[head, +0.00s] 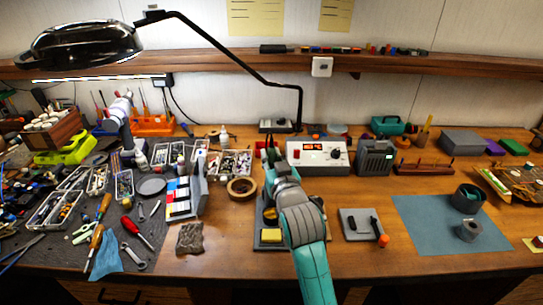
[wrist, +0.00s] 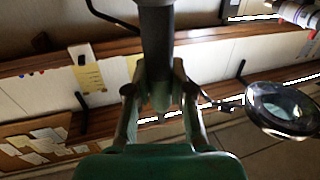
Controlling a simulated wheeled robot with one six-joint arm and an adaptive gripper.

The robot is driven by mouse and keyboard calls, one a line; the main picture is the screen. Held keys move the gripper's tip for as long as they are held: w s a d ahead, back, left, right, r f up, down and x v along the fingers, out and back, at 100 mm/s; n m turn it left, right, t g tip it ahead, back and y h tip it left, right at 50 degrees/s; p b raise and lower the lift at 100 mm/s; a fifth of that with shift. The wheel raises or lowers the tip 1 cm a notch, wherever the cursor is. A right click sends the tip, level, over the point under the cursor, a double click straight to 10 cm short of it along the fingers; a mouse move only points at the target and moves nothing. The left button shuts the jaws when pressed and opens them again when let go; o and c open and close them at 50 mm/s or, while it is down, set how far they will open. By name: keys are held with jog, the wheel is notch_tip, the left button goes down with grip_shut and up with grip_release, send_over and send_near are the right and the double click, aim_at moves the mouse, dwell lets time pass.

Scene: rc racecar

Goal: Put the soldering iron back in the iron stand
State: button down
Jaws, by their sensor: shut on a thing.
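My gripper (head: 272,165) is in the middle of the head view, above the bench and in front of the soldering station (head: 317,155). In the wrist view my gripper (wrist: 160,92) is shut on a dark, round handle, which I take to be the soldering iron (wrist: 157,38). The handle runs to the top edge of that view, so its far end is out of sight. In the head view my arm and gripper hide most of the iron. A grey base with a yellow sponge (head: 271,236), apparently the iron stand, is partly hidden behind my arm.
A tape roll (head: 242,188) lies left of my gripper. A grey pad (head: 361,225) with a black and orange item lies right of my arm. A blue mat (head: 430,235) bears two dark round parts. A lamp (head: 85,45) overhangs the cluttered left side.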

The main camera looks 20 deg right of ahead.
jog(key=c, duration=0.5)
grip_release()
jog(key=shift+c, duration=0.2)
jog(key=shift+s+a+r, duration=0.1)
jog(key=shift+s+r, duration=0.25)
jog(key=shift+s, duration=0.85)
jog(key=shift+s+a+r, duration=0.1)
jog(key=shift+s+r, duration=0.25)
jog(key=shift+s, duration=0.8)
jog(key=shift+s+r, duration=0.35)
jog(key=shift+s, duration=0.85)
